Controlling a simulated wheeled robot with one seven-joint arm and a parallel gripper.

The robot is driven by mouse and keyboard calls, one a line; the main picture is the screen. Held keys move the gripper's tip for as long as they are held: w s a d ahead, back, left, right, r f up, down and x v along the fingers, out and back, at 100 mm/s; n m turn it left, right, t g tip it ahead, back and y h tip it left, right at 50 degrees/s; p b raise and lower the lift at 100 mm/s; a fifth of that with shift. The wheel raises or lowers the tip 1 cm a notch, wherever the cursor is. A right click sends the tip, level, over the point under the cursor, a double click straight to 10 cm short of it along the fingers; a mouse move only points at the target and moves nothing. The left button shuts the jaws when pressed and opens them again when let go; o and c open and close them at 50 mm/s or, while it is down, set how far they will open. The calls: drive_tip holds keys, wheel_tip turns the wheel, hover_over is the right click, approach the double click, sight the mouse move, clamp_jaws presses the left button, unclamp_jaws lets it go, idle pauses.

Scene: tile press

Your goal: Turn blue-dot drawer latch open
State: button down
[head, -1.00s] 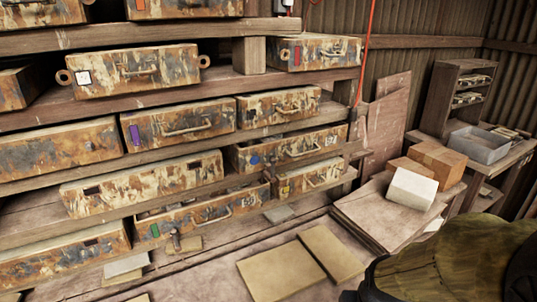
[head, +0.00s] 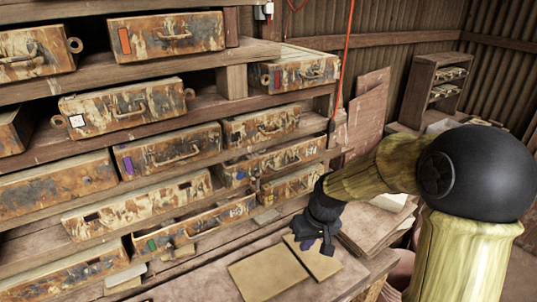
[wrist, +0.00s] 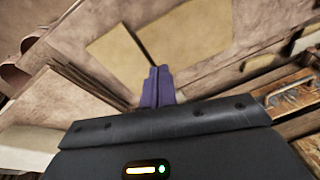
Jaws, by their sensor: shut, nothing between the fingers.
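The blue-dot drawer (head: 262,162) is a rusty, pale-painted box in the rack, with a blue mark (head: 241,175) at its front left and a bar handle across its front. Its latch is too small to make out. My gripper (head: 304,244) is right of and below this drawer, apart from it, above the tan boards. Its purple fingers (wrist: 158,72) are together and empty in the wrist view. A rusty drawer front with a handle (wrist: 290,92) shows at the right edge of the wrist view; I cannot tell which drawer it is.
A green-marked drawer (head: 195,225) sits lower left, partly pulled out. Tan boards (head: 268,274) lie on the bench below my gripper. A red cord (head: 345,65) hangs right of the rack. A small shelf (head: 437,90) stands at the back right.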

drive_tip(key=w+a+r+n+y+p, duration=0.1)
drive_tip(key=w+a+r+y+p, duration=0.25)
drive_tip(key=w+r+p, duration=0.55)
drive_tip(key=n+y+p, duration=0.1)
drive_tip(key=y, duration=0.1)
approach(257, 183)
drive_tip(key=w+d+v, duration=0.1)
drive_tip(key=v, duration=0.3)
drive_tip(key=shift+a+f, duration=0.15)
drive_tip(key=shift+a, duration=0.05)
drive_tip(key=shift+a+f, duration=0.1)
drive_tip(key=shift+f, duration=0.05)
drive_tip(key=p+x, duration=0.3)
drive_tip(key=x, duration=0.6)
drive_tip(key=shift+w+f, duration=0.15)
drive_tip(key=shift+f, duration=0.2)
